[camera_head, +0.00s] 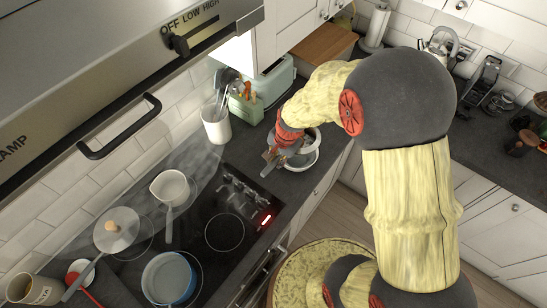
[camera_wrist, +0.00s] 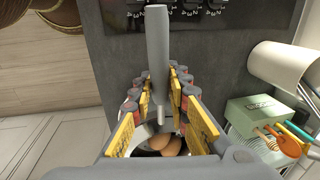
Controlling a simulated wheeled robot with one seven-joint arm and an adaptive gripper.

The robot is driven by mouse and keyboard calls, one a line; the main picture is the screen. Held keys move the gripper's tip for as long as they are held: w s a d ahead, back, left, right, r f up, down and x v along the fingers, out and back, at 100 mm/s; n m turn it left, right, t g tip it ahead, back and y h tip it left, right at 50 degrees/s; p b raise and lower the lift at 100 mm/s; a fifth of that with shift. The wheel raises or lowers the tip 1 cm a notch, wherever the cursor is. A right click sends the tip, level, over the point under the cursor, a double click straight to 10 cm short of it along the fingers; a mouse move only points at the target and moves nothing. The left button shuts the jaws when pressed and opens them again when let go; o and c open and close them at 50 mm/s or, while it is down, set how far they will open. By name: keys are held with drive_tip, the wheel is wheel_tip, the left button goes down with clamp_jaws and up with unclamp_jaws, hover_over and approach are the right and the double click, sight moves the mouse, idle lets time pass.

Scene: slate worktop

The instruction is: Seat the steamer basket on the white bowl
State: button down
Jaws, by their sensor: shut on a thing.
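My gripper (camera_head: 283,147) is over the worktop right of the hob. In the wrist view my gripper (camera_wrist: 160,112) is shut on the grey upright handle (camera_wrist: 157,60) of the steamer basket. Brown eggs (camera_wrist: 170,146) show below the fingers, partly hidden by them; the basket's body is mostly hidden. In the head view a pale round bowl (camera_head: 304,164), seemingly the white bowl, stands just below and right of my gripper, with a greyish rim above it. I cannot tell whether the basket touches the bowl or is held above it.
A white utensil crock (camera_head: 216,126) and a pale green toaster (camera_head: 268,92) stand behind the gripper. The worktop's front edge is close to the bowl.

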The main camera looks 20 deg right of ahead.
wheel_tip(320, 180, down, 7)
drive_tip(key=b, duration=0.5)
drive_tip(key=shift+f, duration=0.2)
idle(0.8)
drive_tip(key=c, duration=1.6)
unclamp_jaws()
drive_tip(key=shift+c, duration=0.2)
drive_tip(key=o, duration=0.3)
drive_tip(key=shift+o, duration=0.9)
drive_tip(key=shift+r, duration=0.1)
drive_tip(key=shift+r+p, duration=3.05)
drive_tip(key=shift+r, duration=0.9)
